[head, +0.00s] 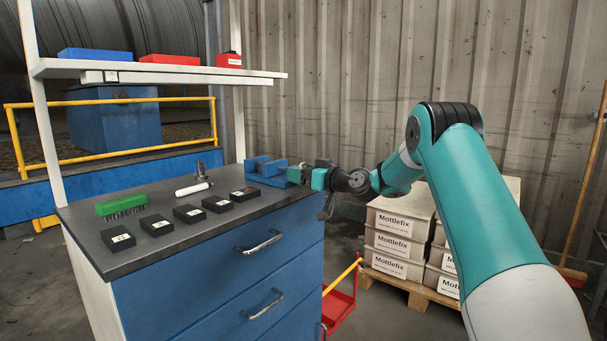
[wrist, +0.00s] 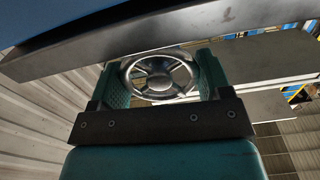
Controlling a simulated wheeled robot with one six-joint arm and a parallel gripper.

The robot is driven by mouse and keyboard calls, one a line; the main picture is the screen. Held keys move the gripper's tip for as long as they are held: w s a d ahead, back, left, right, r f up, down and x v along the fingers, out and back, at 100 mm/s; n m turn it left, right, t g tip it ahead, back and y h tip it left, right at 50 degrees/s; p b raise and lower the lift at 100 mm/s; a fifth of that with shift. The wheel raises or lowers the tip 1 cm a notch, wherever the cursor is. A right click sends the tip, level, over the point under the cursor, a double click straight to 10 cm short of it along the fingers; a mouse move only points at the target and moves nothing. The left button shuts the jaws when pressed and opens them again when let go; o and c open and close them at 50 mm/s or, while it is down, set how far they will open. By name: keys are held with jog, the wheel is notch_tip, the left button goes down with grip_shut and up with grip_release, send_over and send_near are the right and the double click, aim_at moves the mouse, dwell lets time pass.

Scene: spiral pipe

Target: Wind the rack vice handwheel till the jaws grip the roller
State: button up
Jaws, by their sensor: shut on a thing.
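The blue vice (head: 268,171) sits on the right end of the dark worktop. Its handwheel (wrist: 160,74), a metal spoked wheel, shows in the wrist view between my two green fingers. My gripper (head: 318,178) reaches in from the right at the vice's end and is shut on the wheel's rim at both sides; it also shows in the wrist view (wrist: 159,82). In the head view my fingers mostly hide the wheel. A white cylinder (head: 193,189), possibly the roller, lies on the worktop left of the vice. Whether anything sits between the jaws is too small to tell.
Several black labelled blocks (head: 157,225) and a green brush (head: 121,205) lie on the worktop (head: 185,238). A shelf (head: 160,69) with blue and red boxes hangs above. Mottlefix boxes (head: 396,222) stand on a pallet right of the bench. A red trolley (head: 340,302) is beside the drawers.

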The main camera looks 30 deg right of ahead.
jog(key=shift+m, duration=1.2)
jog(key=o, duration=0.9)
jog(key=v, duration=1.7)
jog(key=shift+s+d, duration=0.1)
jog(key=shift+s, duration=0.1)
